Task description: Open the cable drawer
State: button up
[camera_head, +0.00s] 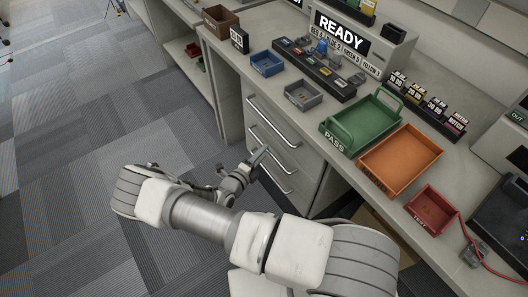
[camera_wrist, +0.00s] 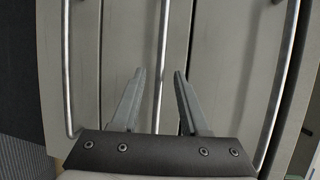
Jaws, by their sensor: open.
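A grey drawer cabinet under the workbench has three closed drawer fronts with bar handles: a top handle (camera_head: 272,121), a middle handle (camera_head: 282,161) and a bottom handle (camera_head: 277,181). I see no readable label telling which is the cable drawer. My gripper (camera_head: 258,157) is at the drawer fronts near the middle handle. In the wrist view my gripper (camera_wrist: 159,72) is open and empty. The middle one of the bars (camera_wrist: 163,50) there runs between its two fingers, closer to the left finger. I cannot tell whether it touches.
On the bench above stand a green PASS tray (camera_head: 339,133), an orange tray (camera_head: 369,178), a red bin (camera_head: 417,214), a grey bin (camera_head: 303,104) and a blue bin (camera_head: 267,71). A READY sign (camera_head: 341,35) stands behind. The carpeted floor (camera_head: 70,170) at left is clear.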

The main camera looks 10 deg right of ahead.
jog(key=shift+x, duration=0.9)
jog(key=shift+c, duration=0.3)
grip_shut()
dwell(0.6)
